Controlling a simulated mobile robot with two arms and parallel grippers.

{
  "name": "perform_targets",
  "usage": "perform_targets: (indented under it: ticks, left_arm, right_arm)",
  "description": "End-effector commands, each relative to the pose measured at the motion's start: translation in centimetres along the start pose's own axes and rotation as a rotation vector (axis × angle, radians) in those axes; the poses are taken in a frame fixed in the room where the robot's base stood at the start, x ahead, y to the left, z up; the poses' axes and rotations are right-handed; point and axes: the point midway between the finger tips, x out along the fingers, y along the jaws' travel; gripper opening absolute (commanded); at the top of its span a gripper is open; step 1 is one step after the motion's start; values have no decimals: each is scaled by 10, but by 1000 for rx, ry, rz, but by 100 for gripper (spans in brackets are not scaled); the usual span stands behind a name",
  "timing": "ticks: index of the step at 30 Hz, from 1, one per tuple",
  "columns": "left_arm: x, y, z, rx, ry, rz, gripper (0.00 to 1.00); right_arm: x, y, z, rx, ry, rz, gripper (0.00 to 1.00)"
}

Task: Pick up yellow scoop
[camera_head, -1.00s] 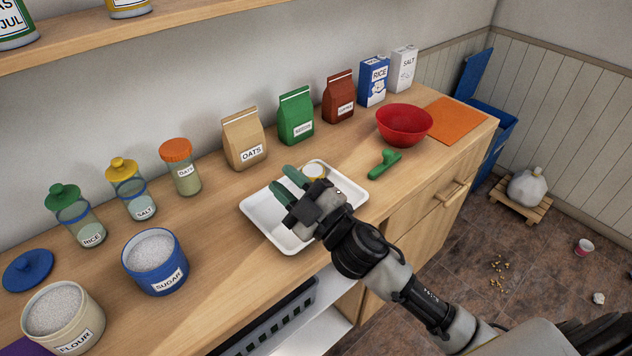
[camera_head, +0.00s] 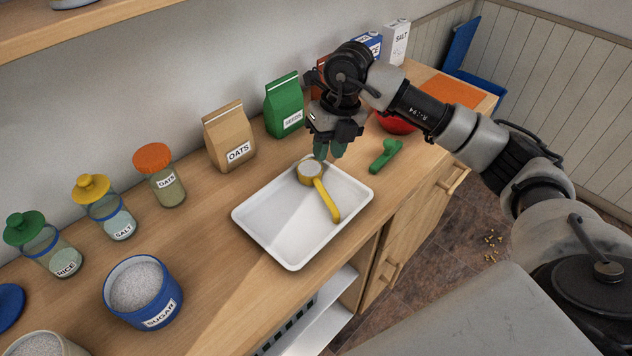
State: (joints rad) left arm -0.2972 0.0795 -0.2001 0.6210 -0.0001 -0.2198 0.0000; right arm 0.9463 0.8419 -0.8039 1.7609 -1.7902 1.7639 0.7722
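The yellow scoop (camera_head: 325,196) lies in the white tray (camera_head: 262,203) on the counter. Its round cup, with a pale inside, is at the tray's back edge, and its handle runs toward the front right. My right gripper (camera_head: 329,151) points down just behind and above the cup, its two green fingertips close together. It holds nothing that I can see; whether the fingers are open or shut is unclear. I cannot tell whether the fingertips touch the cup. My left gripper is not in view.
A green scoop (camera_head: 385,156) lies right of the tray. My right arm partly hides the red bowl (camera_head: 398,124). Bags of oats (camera_head: 230,137) and seeds (camera_head: 284,105) stand behind. The sugar pot (camera_head: 143,291) and several jars stand left.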

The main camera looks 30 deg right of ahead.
Motion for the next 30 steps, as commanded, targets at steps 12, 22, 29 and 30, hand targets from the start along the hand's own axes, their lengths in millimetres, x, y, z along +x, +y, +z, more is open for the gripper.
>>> perform_targets:
  ticks: [12,22,29,30]
  left_arm:
    - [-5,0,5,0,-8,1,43]
    - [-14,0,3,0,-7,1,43]
    - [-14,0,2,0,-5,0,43]
    - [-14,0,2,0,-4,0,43]
  right_arm:
    - [50,1,-2,-4,4,5,28]
    - [94,-1,-4,-4,3,6,28]
    - [98,-1,-4,-5,1,7,28]
    - [98,-1,-4,-5,1,7,28]
